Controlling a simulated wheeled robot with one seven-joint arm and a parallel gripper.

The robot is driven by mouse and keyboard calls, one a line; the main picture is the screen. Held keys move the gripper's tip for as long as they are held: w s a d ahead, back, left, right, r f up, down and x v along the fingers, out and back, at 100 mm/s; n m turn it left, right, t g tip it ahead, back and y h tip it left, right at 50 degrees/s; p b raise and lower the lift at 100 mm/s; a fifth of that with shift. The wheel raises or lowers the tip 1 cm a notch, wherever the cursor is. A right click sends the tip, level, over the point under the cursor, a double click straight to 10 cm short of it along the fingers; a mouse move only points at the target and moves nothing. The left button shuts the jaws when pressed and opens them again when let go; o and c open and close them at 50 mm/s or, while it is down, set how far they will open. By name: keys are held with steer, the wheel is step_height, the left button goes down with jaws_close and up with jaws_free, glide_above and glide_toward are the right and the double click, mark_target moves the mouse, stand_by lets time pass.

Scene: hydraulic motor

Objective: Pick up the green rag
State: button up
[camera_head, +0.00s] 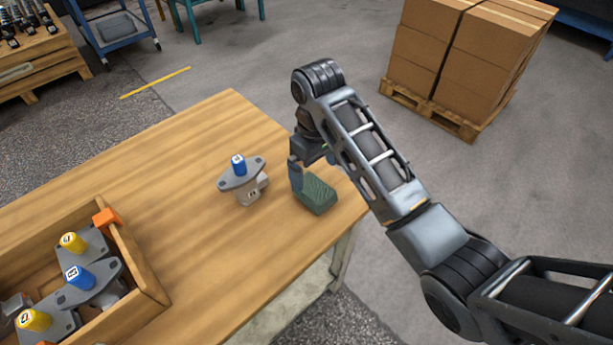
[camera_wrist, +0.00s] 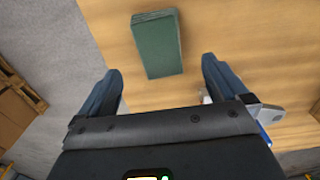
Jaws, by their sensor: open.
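The green rag (camera_head: 316,195) is a folded, block-like piece lying on the wooden table near its right corner. In the wrist view the green rag (camera_wrist: 157,46) lies ahead of my fingertips, between their lines, with bare table around it. My gripper (camera_wrist: 160,82) is open and empty, its two dark fingers spread apart. In the head view my gripper (camera_head: 297,172) is at the rag's upper left side, partly hidden by my own arm; I cannot tell its exact height above the table there.
A grey motor part with a blue cap (camera_head: 240,175) stands on the table left of the rag. A wooden crate (camera_head: 150,280) with several capped parts is at lower left. The table's right edge (camera_head: 355,222) is close to the rag. Boxes on a pallet (camera_head: 432,105) stand beyond.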

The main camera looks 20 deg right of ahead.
mark_target(315, 188)
steer(key=shift+w+f, duration=0.2)
steer(key=shift+f, duration=0.1)
steer(key=f, duration=0.7)
steer(key=shift+s+f, duration=0.1)
steer(key=shift+s, duration=0.1)
steer(key=shift+c, duration=0.3)
steer(key=c, duration=1)
